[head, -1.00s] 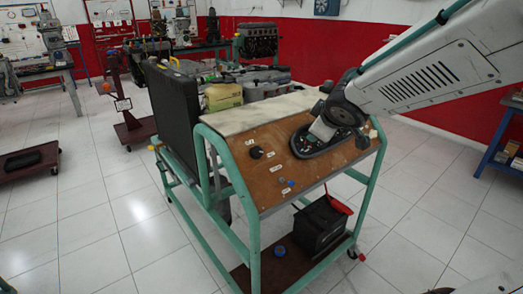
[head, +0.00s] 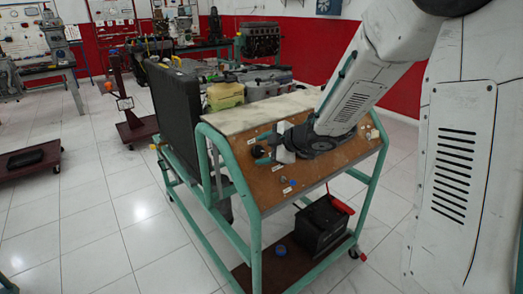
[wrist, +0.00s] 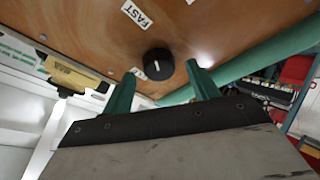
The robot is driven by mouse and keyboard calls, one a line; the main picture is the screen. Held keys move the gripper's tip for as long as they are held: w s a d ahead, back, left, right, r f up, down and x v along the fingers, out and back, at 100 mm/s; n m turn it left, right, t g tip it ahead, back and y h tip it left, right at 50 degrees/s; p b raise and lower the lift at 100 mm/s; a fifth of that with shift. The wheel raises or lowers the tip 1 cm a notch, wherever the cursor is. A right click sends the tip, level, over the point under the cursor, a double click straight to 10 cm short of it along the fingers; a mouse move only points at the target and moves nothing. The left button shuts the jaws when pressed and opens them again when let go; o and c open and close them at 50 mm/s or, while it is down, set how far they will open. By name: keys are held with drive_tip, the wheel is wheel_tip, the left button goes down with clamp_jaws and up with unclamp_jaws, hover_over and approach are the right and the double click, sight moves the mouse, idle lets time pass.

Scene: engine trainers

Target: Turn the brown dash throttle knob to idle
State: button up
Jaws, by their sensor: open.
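The throttle knob (wrist: 158,65) looks black, not brown, and has a short white pointer line. It sits on the brown wooden dash panel (wrist: 220,25), with a "FAST" label (wrist: 137,12) above and left of it in the wrist view. No idle label is readable. My gripper (wrist: 161,74) is open, with one green finger on each side of the knob; whether they touch it cannot be told. In the head view the knob (head: 257,151) shows beside my gripper (head: 265,148) on the sloping panel of the green-framed trainer (head: 248,200).
A black radiator (head: 175,110) stands at the trainer's left side. A black battery (head: 322,222) is on the lower shelf.

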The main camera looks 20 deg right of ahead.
drive_tip(key=shift+w+a+f, duration=0.25)
drive_tip(key=shift+w, duration=0.1)
drive_tip(key=c, duration=1)
